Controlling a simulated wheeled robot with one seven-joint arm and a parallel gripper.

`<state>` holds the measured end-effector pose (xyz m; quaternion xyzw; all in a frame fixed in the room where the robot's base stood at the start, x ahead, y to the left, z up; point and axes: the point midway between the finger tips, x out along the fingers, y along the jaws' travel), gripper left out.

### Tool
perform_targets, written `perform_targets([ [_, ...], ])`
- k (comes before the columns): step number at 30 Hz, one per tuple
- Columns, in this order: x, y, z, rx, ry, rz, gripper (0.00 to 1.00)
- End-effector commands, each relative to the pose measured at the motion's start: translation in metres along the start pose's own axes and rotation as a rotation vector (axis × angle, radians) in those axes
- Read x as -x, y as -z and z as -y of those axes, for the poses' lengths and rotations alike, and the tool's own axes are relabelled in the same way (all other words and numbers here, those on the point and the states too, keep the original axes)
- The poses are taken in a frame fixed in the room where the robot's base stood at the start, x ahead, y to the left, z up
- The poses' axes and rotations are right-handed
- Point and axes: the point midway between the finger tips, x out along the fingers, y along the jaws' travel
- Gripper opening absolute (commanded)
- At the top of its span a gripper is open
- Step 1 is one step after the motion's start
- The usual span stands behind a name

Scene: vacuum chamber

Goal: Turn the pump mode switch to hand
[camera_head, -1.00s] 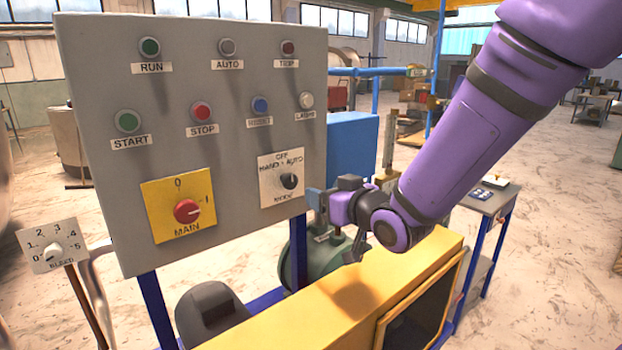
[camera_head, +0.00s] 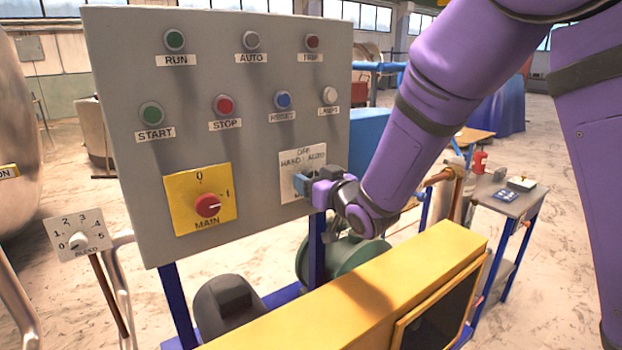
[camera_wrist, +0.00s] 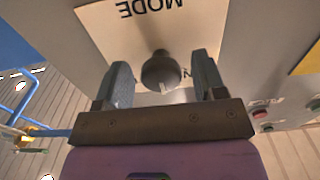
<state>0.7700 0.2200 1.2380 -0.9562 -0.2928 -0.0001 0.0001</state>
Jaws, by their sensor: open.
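The pump mode switch is a dark round knob (camera_wrist: 162,70) on a white plate (camera_head: 300,160) marked OFF, HAND, AUTO, at the lower right of the grey control panel. In the wrist view the plate appears upside down, with the word MODE above the knob. My gripper (camera_wrist: 162,82) is open, with one finger on each side of the knob; a gap shows on both sides. The knob carries a pale pointer line. In the head view my gripper (camera_head: 303,186) covers the knob, so its setting there is hidden.
The grey panel (camera_head: 230,100) also carries several buttons and lamps, and a red MAIN switch (camera_head: 207,205) on a yellow plate. A BLEED dial (camera_head: 78,240) stands at the left. A yellow cabinet (camera_head: 370,300) lies below my gripper.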

Motion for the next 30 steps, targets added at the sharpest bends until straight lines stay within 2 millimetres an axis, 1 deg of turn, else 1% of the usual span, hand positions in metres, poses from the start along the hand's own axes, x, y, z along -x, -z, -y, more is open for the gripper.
perform_targets([
  [4,-0.0093,-0.0003,0.0003,0.000,0.000,0.000,0.64],
  [13,-0.0110,-0.0002,0.0002,0.000,0.000,0.001,0.64],
  [14,-0.0110,-0.0002,0.0002,0.000,0.000,0.001,0.59],
  [15,-0.0110,-0.0002,0.0002,0.000,0.000,0.001,0.50],
  [17,-0.0109,-0.0001,0.0002,0.000,0.000,0.001,0.36],
  [18,-0.0109,-0.0001,0.0002,0.000,0.000,0.001,0.27],
  [19,-0.0109,-0.0001,0.0002,0.000,0.000,0.001,0.20],
  [20,-0.0109,-0.0001,0.0002,0.000,0.000,0.000,0.16],
  [26,-0.0108,0.0000,0.0000,0.009,0.000,0.000,0.16],
  [30,-0.0107,0.0001,-0.0004,0.045,-0.001,0.000,0.16],
])
